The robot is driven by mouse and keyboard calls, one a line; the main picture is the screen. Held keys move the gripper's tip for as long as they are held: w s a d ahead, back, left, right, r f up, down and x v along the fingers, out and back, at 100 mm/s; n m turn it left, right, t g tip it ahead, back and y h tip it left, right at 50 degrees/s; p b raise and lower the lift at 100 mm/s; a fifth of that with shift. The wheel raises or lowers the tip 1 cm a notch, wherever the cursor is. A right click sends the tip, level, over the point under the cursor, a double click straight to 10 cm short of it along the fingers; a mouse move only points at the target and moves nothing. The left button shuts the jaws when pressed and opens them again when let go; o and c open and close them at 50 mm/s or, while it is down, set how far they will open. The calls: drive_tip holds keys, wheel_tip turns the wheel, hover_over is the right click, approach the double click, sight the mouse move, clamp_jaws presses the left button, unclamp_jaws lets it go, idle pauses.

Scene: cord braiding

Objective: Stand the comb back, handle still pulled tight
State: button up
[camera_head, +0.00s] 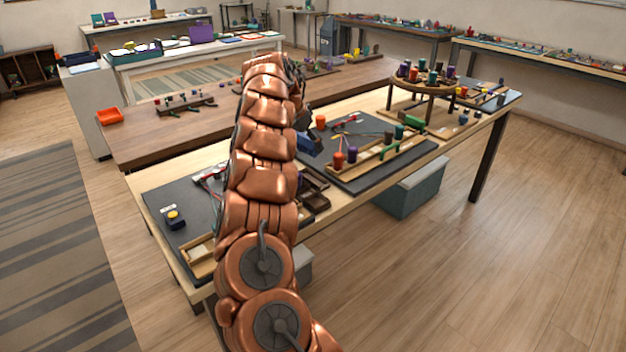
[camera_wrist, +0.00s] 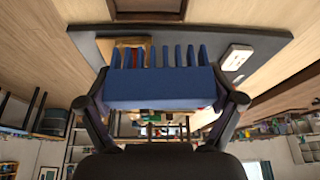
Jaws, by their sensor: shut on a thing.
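The blue comb (camera_wrist: 152,88) is held between the two dark fingers of my gripper (camera_wrist: 164,104) in the wrist view. Its teeth point up in that picture, toward a dark mat. In the head view a blue piece (camera_head: 307,144), which looks like the comb, shows just right of my copper arm, above the gap between two dark mats. My gripper itself is mostly hidden behind the arm there. Coloured cords (camera_head: 348,131) spread over the right mat (camera_head: 347,181). I cannot make out the handle or whether it is tight.
A wooden rail (camera_head: 392,150) with several coloured bobbins stands on the right mat. A round stand (camera_head: 428,87) with more bobbins is beyond it. The left mat (camera_head: 189,205) carries a small yellow-topped block (camera_head: 174,217). Dark wooden trays (camera_head: 314,190) lie close right of my arm.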

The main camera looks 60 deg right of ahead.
sight(317, 175)
drive_tip(key=shift+m, duration=0.4)
drive_tip(key=f, duration=0.3)
drive_tip(key=s+d+f, duration=0.1)
drive_tip(key=f, duration=0.2)
drive_tip(key=s+f+p, duration=0.1)
drive_tip(key=f, duration=0.2)
drive_tip(key=shift+d+f, duration=0.15)
drive_tip(key=shift+f, duration=0.2)
drive_tip(key=shift+f+b, duration=0.35)
drive_tip(key=shift+f, duration=0.05)
drive_tip(key=o, duration=0.9)
drive_tip(key=shift+r, duration=0.15)
